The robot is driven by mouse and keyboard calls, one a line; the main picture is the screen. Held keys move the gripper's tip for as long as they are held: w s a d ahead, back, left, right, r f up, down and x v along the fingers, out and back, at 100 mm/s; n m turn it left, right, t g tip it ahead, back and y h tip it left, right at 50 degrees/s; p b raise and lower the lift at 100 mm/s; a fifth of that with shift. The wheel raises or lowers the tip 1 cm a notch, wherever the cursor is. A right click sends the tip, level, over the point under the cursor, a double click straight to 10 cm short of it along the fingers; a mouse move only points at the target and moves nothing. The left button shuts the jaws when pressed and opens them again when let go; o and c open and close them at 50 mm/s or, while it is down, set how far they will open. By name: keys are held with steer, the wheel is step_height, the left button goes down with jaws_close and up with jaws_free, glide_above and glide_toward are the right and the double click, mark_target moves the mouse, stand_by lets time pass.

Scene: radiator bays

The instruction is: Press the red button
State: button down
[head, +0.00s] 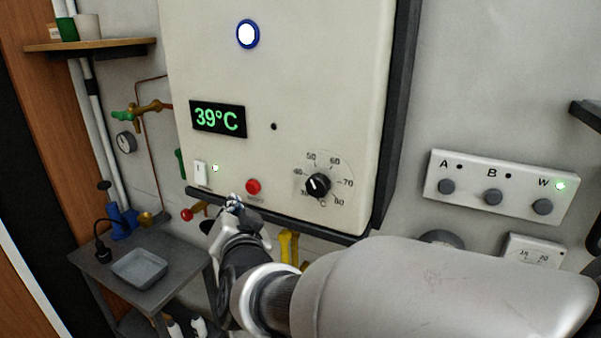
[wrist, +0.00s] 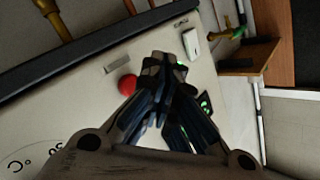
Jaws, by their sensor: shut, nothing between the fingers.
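The red button (head: 253,187) is a small round knob low on the front of the cream boiler cabinet (head: 290,80), between a white rocker switch (head: 200,173) and the black temperature dial (head: 318,185). In the wrist view the red button (wrist: 128,84) shows just left of my fingertips. My gripper (head: 233,203) is shut and empty, in front of the cabinet's lower edge, a little below and left of the button in the head view. In the wrist view my gripper (wrist: 163,68) points at the panel between button and switch. I cannot tell whether it touches the panel.
A display (head: 217,119) reads 39°C. A white panel (head: 500,187) with several grey knobs is on the wall at right. Brass pipes and a red-handled valve (head: 187,214) lie below the cabinet. A grey table (head: 95,262) with a tray (head: 140,266) stands at lower left.

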steer(key=shift+s+a, duration=0.25)
steer(key=shift+s, duration=0.4)
steer(key=shift+s+a, duration=0.25)
steer(key=shift+s, duration=0.35)
steer(key=s+d+f+n+g+h+b, duration=0.1)
steer(key=s+d+f+g+h+b, duration=0.1)
steer(key=s+d+f, duration=0.4)
steer(key=s+d+f+n+g+h+b, duration=0.1)
steer(key=s+d+f+g+b, duration=0.3)
steer(key=s+d, duration=0.6)
steer(key=s+d+f+g+h+b, duration=0.2)
steer(key=s+d+f, duration=0.6)
steer(key=d, duration=0.8)
steer(key=shift+s+f+n+g+h+b, duration=0.45)
steer(key=shift+g+h, duration=0.25)
steer(key=shift+g, duration=0.4)
